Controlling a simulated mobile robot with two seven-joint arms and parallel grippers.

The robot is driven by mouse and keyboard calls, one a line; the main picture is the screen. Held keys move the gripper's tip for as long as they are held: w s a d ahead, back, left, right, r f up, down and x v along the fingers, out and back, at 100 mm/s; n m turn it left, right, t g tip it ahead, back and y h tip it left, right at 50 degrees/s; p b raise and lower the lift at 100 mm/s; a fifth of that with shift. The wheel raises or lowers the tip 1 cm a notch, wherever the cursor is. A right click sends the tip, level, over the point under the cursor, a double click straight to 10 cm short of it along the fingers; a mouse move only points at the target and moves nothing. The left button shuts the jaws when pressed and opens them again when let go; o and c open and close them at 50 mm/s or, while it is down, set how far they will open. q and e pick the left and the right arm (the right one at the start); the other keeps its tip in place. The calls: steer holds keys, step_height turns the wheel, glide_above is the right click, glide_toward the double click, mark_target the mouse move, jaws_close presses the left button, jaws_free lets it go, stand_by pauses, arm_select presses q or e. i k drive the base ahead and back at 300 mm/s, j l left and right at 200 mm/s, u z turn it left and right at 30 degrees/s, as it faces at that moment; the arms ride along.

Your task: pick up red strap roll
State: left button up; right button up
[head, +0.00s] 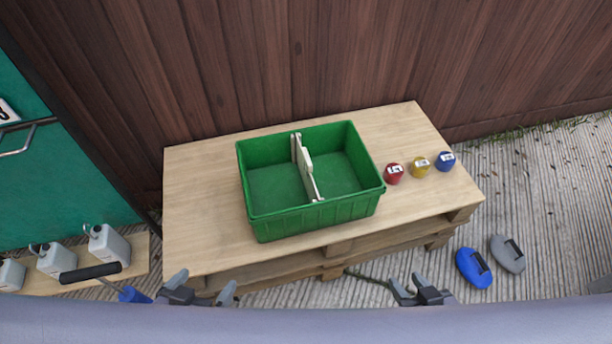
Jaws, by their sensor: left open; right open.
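The red strap roll (394,173) sits on the wooden pallet table, just right of a green crate and left of a yellow roll. It is a small red roll with a white label. My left gripper (201,280) is open at the bottom of the head view, in front of the table's near left edge. My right gripper (405,280) is open at the bottom, in front of the table and nearer the red roll. Both grippers are empty and apart from the rolls.
The green crate (262,224) with a white divider (304,166) stands mid-table. A yellow roll (419,165) and a blue roll (445,161) stand right of the red one. Blue (470,265) and grey (505,252) objects lie on the ground. White canisters (109,246) stand at left.

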mark_target(393, 173)
steer(key=i+l+z, duration=0.25)
steer(key=l+z, duration=0.15)
steer(key=i+l+z, duration=0.75)
steer(key=k+j, duration=0.05)
steer(key=j, duration=0.05)
